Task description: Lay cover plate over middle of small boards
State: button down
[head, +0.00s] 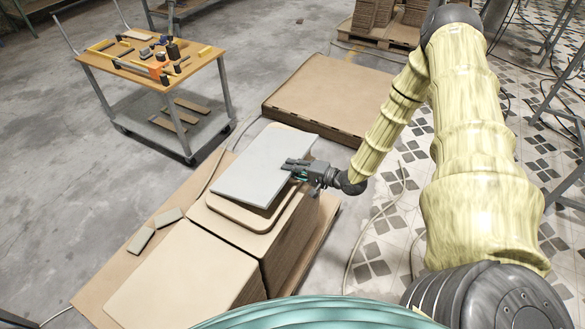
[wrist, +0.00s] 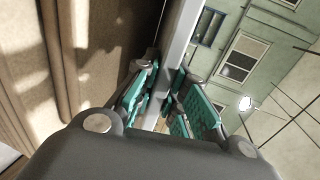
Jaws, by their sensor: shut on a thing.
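The cover plate (head: 258,168) is a flat light-grey rectangle in the head view. It lies over the stack of small brown boards (head: 232,213) with rounded corners and covers much of its top. The board edges show around the plate. My gripper (head: 296,170) is shut on the plate's right edge. In the wrist view the plate (wrist: 187,35) is a pale strip between the teal finger pads of my gripper (wrist: 165,90). I cannot tell whether the plate touches the boards or hangs just above them.
A wide low brown stack (head: 325,95) is behind. A tool cart (head: 150,62) stands at the upper left. Grey floor lies between cart and stacks.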

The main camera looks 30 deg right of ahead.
jog(key=c, duration=1.5)
grip_release()
jog(key=shift+f, duration=0.2)
jog(key=shift+s+f+b, duration=0.1)
jog(key=shift+f+b, duration=0.25)
jog(key=shift+b, duration=0.1)
jog(key=shift+f, duration=0.35)
jog(key=shift+f+b, duration=0.3)
jog(key=shift+b, duration=0.15)
jog(key=o, duration=0.4)
jog(key=shift+s, duration=0.1)
jog(key=shift+c, duration=0.2)
